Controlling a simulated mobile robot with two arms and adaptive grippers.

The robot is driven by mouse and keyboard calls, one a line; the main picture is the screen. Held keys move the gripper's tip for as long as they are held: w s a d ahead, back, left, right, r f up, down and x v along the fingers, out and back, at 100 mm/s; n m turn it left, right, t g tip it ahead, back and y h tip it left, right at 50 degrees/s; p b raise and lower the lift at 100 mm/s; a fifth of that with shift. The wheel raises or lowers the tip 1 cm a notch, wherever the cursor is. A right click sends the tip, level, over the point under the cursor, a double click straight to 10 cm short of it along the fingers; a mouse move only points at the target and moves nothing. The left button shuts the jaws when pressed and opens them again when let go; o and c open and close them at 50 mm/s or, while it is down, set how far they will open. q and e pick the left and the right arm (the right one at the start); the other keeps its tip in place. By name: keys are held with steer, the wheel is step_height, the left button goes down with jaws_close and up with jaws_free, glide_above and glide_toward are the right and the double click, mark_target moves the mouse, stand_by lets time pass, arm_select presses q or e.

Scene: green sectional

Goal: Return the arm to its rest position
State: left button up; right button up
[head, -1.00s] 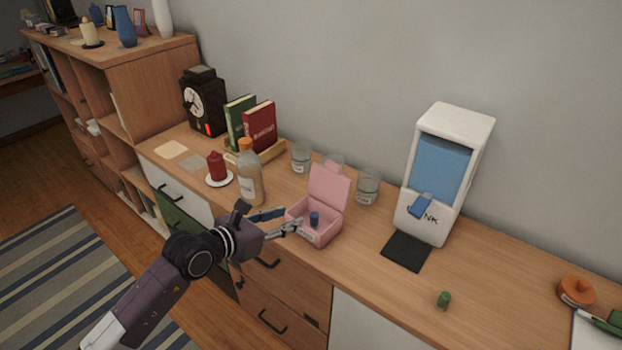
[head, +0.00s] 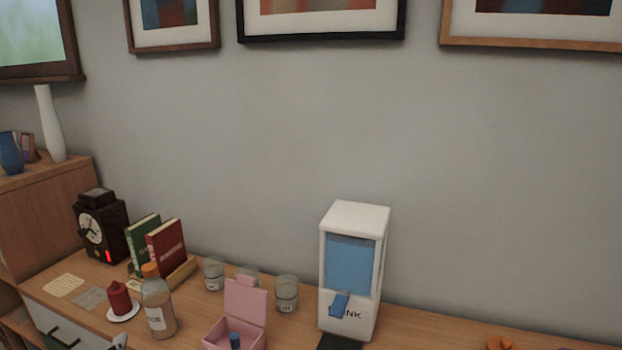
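Only a small grey sliver, which looks like the tip of my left gripper (head: 120,341), shows at the bottom edge, just below the red candle (head: 119,298). The rest of that arm is out of the picture, so whether the gripper is open or shut is hidden. My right gripper is not in view. The open pink box (head: 246,302) stands on the wooden counter with a small blue cylinder (head: 235,341) inside it.
A labelled bottle (head: 158,305) with an orange cap stands right of the candle. Several glass jars (head: 287,293) stand behind the box. A white dispenser (head: 352,272) stands to the right. Books (head: 166,248) and a black clock (head: 101,225) are at the left. Framed pictures hang above.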

arm_select(q)
steer(key=s+f+n+g, duration=0.4)
steer(key=s+f+g, duration=0.15)
steer(key=f, duration=0.45)
steer(key=s+d+f+n+g+h, duration=0.2)
steer(key=s+d+f+g+h, duration=0.15)
steer(key=s+d+f, duration=0.45)
steer(key=s+d+f+n+g+h, duration=0.1)
steer(key=s+d+f+g+h, duration=0.3)
steer(key=s, duration=0.5)
step_height(320, 180, down, 25)
steer(key=s+g, duration=0.1)
steer(key=s, duration=0.1)
steer(key=s+a+f+g+y, duration=0.1)
steer(key=s+a+f, duration=0.1)
steer(key=s+f, duration=1.5)
steer(key=shift+s+a+f+g, duration=0.15)
steer(key=shift+a+f+g, duration=0.05)
steer(key=shift+a+g, duration=0.1)
steer(key=shift+c, duration=0.3)
